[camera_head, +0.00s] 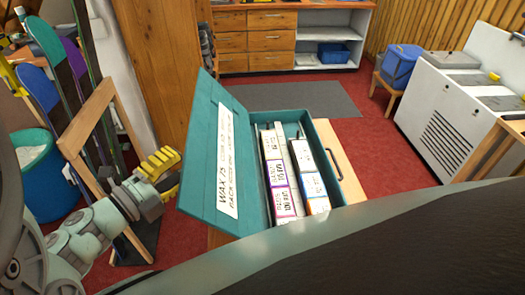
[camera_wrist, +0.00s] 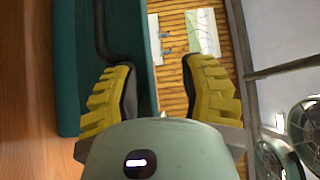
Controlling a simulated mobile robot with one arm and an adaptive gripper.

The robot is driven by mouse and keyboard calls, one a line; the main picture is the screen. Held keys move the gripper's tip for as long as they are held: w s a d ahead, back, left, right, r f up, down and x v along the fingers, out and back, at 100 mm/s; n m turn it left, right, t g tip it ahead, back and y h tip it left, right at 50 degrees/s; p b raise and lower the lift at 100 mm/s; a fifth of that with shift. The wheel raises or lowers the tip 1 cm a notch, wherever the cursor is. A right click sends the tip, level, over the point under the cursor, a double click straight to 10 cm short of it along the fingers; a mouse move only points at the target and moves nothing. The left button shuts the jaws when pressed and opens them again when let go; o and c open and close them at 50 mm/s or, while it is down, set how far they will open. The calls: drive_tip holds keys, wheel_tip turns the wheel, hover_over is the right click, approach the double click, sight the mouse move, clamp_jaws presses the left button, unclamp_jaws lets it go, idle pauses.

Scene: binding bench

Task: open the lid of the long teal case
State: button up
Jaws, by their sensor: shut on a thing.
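The long teal case (camera_head: 322,130) stands in the middle of the head view. Its lid (camera_head: 204,150) is raised, leaning out to the left, with a white lettered label inside. The case's contents show. My gripper (camera_head: 162,168), with yellow fingers, is at the lid's outer left side and is shut on the lid. In the wrist view, the teal lid (camera_wrist: 72,50) runs down behind the left finger, with a dark curved bar (camera_wrist: 104,30) along it. The fingers of my gripper (camera_wrist: 160,95) stand apart there; the exact contact is hard to see.
Lettered boxes (camera_head: 275,175) fill part of the case. A light wooden surface (camera_head: 350,192) lies beside it. A wooden frame (camera_head: 85,125), skis (camera_head: 55,50) and a teal bin (camera_head: 40,170) crowd the left. A white machine (camera_head: 440,115) stands right. Red floor is open behind.

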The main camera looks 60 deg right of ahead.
idle(0.4)
drive_tip(key=a+f+b, duration=0.2)
drive_tip(key=a+f, duration=0.1)
drive_tip(key=a, duration=0.5)
drive_tip(key=a+f+b, duration=0.2)
drive_tip(key=a, duration=0.7)
drive_tip(key=shift+w+a+f+b, duration=0.2)
drive_tip(key=shift+f+b, duration=0.1)
drive_tip(key=shift+f, duration=0.1)
idle(0.9)
idle(1.4)
